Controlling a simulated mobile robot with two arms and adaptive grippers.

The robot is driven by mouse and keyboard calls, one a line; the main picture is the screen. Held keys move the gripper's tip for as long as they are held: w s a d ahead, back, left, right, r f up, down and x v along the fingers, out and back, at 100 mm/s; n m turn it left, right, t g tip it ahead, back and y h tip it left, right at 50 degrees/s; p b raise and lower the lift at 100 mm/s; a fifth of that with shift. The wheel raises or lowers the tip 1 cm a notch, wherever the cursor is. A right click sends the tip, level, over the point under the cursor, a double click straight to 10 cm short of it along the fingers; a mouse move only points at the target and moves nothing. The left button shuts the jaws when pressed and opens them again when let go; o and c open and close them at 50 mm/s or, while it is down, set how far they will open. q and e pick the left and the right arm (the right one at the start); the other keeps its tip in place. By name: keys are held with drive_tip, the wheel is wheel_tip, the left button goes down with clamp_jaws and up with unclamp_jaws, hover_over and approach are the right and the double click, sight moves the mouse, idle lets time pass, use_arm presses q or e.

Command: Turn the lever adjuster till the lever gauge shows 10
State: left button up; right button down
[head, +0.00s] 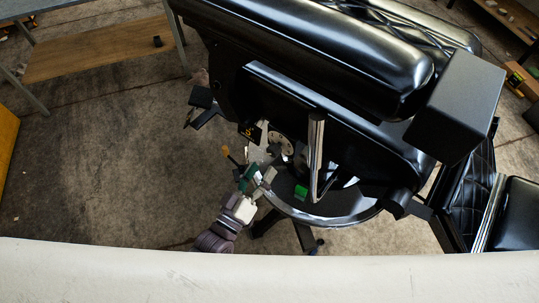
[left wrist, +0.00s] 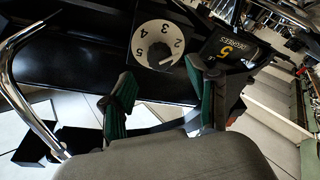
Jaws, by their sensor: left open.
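My left gripper (head: 259,176) is open and empty beside the lower side of the barber chair (head: 330,60). Its green-padded fingers stand apart in the left wrist view (left wrist: 160,92). A round pale dial (left wrist: 158,46) with a knob at its centre and numbers around it is just beyond the fingertips, apart from them; it also shows in the head view (head: 283,145). A black gauge box (left wrist: 228,47) beside the dial shows a yellow 5, and its orange digit shows small in the head view (head: 249,132). My right gripper is in neither view.
A chrome bar (head: 317,155) rises right of the dial; a bent chrome tube (left wrist: 28,100) is at left in the wrist view. A green piece (head: 301,191) lies by the round chair base (head: 330,220). A wooden shelf (head: 100,50) stands upper left. Floor between is clear.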

use_arm(q)
drive_tip(key=v, duration=0.5)
drive_tip(key=shift+s, duration=0.1)
idle(0.3)
drive_tip(key=s+a+f+m+g+y, duration=0.1)
drive_tip(key=s+a+f+g+y, duration=0.15)
drive_tip(key=f, duration=0.65)
drive_tip(key=s+a+f+m+g+y+p, duration=0.15)
drive_tip(key=a+f, duration=0.25)
drive_tip(key=f, duration=0.4)
drive_tip(key=s+a+f+g+y, duration=0.1)
drive_tip(key=a+f+g+y, duration=0.15)
drive_tip(key=f, duration=0.65)
drive_tip(key=s+a+f+g+y, duration=0.1)
drive_tip(key=s+a+f+g, duration=0.2)
drive_tip(key=s, duration=0.5)
drive_tip(key=s+a+f+g+y, duration=0.1)
drive_tip(key=s+a+f+g, duration=0.1)
drive_tip(key=s+f, duration=0.4)
drive_tip(key=s+a+f+m+g+y, duration=0.1)
drive_tip(key=s+a+f+g, duration=0.2)
drive_tip(key=s, duration=0.7)
wheel_tip(320, 180, down, 2)
drive_tip(key=shift+a+f+g+p, duration=0.15)
drive_tip(key=shift+a+g+p, duration=0.2)
drive_tip(key=shift+g, duration=0.6)
drive_tip(key=shift+w, duration=0.1)
